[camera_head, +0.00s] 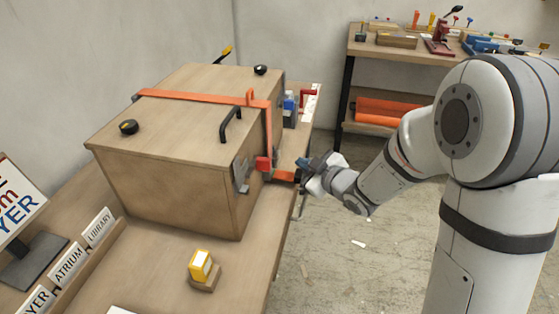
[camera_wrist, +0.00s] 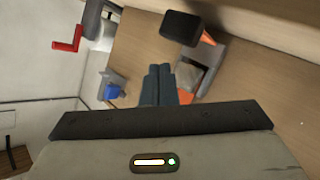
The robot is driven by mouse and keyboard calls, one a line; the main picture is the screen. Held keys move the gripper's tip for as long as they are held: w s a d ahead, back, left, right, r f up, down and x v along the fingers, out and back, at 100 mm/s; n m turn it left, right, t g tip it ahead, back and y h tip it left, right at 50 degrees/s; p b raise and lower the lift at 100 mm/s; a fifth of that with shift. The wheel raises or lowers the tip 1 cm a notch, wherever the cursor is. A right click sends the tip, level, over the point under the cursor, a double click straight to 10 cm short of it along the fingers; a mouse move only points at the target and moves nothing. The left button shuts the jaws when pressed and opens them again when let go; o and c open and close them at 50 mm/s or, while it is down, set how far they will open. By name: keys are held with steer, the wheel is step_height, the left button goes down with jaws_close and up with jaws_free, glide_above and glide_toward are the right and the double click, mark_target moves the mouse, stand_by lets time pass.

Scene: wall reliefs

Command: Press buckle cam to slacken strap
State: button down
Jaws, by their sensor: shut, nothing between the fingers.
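A wooden crate (camera_head: 165,165) stands on the bench. An orange strap (camera_head: 190,97) crosses its lid and runs down its right side. A red piece, apparently the buckle cam (camera_head: 263,164), sits low on that side beside grey metal hardware (camera_head: 241,175). My gripper (camera_head: 303,162) is to the right of the red piece, apart from it, with its fingers shut and empty. In the wrist view the shut fingers (camera_wrist: 158,80) point toward grey metal (camera_wrist: 207,65) and orange strap pieces (camera_wrist: 186,94). A dark block (camera_wrist: 182,27) lies beyond; I cannot tell if it is the cam.
Blue and red items (camera_head: 290,108) stand behind the crate's right side. A yellow block (camera_head: 200,265) sits on the bench front, with name signs (camera_head: 68,262) at left. A tool bench (camera_head: 400,48) is at the back. Open floor lies right of the bench.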

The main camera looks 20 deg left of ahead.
mark_target(280, 158)
steer(key=shift+a+b, duration=0.45)
steer(key=shift+a, duration=0.95)
steer(key=shift+a, duration=0.1)
stand_by(0.9)
steer(key=shift+s+a+b, duration=0.1)
steer(key=shift+a+b, duration=0.2)
steer(key=shift+a, duration=0.5)
stand_by(0.9)
steer(key=shift+d, duration=0.9)
steer(key=shift+d, duration=2.5)
